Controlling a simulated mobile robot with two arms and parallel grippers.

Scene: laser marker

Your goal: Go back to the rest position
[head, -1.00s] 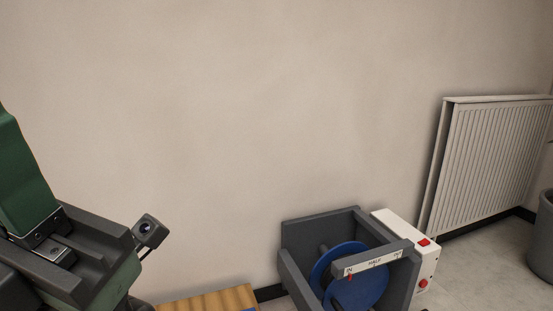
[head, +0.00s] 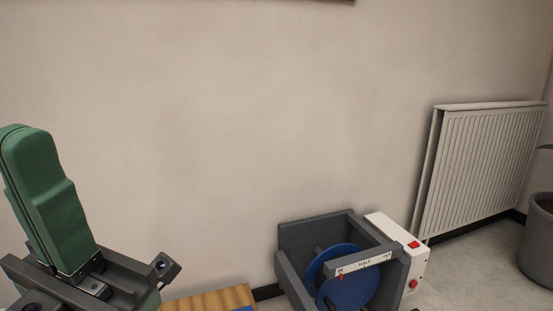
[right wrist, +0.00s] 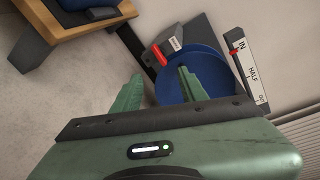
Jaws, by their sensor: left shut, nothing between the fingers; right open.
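My left gripper (head: 22,132) is at the lower left of the head view. Its green fingers are shut together, hold nothing and point up in front of the bare wall. My right gripper (right wrist: 160,78) shows in the right wrist view with its two green fingers apart and nothing between them. Behind them is the grey machine with a blue disc (right wrist: 208,72) and a strip (right wrist: 251,75) marked IN, HALF and OUT. In the head view that machine (head: 316,234) stands at the bottom centre, its red pointer near IN. The right gripper is not visible there.
A white box (head: 398,236) with red buttons adjoins the machine. A wooden table (head: 208,299) shows at the bottom; its corner is in the right wrist view (right wrist: 75,18). A radiator (head: 485,165) and a grey pot (head: 538,245) stand at the right. The wall space is clear.

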